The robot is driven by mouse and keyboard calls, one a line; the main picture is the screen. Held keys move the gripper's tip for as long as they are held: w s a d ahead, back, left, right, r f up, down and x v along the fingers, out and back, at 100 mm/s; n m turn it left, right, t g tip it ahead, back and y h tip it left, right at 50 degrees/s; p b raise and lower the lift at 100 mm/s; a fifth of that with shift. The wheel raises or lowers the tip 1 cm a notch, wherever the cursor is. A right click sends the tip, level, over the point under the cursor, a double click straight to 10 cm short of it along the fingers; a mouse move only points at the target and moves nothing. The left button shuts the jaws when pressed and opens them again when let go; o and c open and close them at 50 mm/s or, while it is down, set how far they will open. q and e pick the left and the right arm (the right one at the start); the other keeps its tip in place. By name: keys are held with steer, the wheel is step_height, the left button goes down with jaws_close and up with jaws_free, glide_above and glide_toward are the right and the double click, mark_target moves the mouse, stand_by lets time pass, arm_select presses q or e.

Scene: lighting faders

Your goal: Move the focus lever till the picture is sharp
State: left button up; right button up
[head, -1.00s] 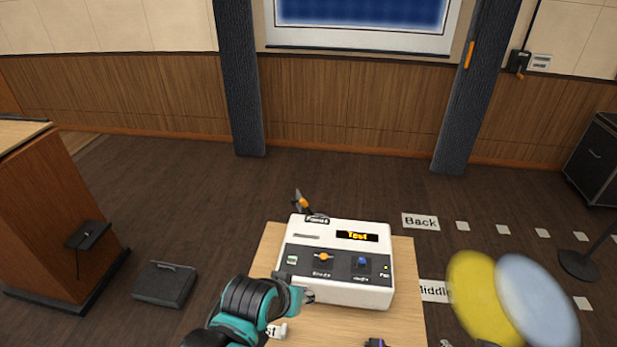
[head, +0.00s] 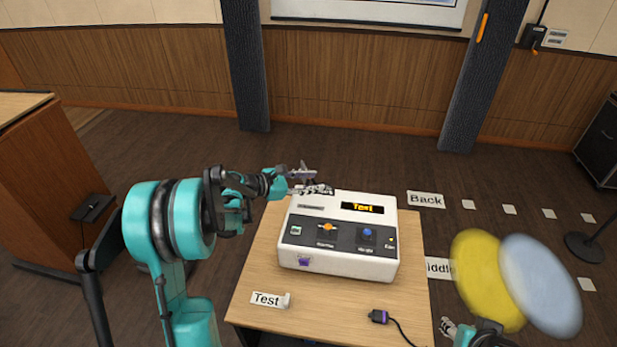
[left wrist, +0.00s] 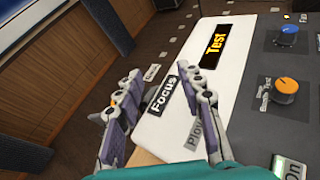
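The white control box (head: 360,262) stands on the small table, its display reading "Test". A "Focus" label (left wrist: 162,95) is on the box's end in the left wrist view. My left gripper (head: 318,179) is at the box's back left corner, its fingers apart on either side of the label in the left wrist view (left wrist: 163,76). The focus lever is mostly hidden; a small orange spot shows by the left finger, and I cannot tell whether it is the lever's tip. My right gripper (head: 448,328) is at the bottom edge, small and partly cut off.
The box top has an orange knob (head: 328,227) and a blue knob (head: 367,232). Blurred yellow and blue discs (head: 540,285) are at right. Only the wall screen's lower edge (head: 370,15) shows.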

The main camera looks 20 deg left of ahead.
arm_select(q)
steer(key=w+a+f+n+t+h, duration=0.25)
steer(key=a+f+n, duration=0.25)
steer(key=a+n, duration=0.3)
steer(key=shift+m+t+y, duration=0.45)
steer(key=shift+m, duration=0.05)
steer(key=b+x, duration=0.2)
steer(key=x, duration=0.5)
steer(key=shift+w+a+f+b, duration=0.15)
steer(key=shift+w+a+b, duration=0.05)
steer(key=shift+b, duration=0.1)
jaws_close()
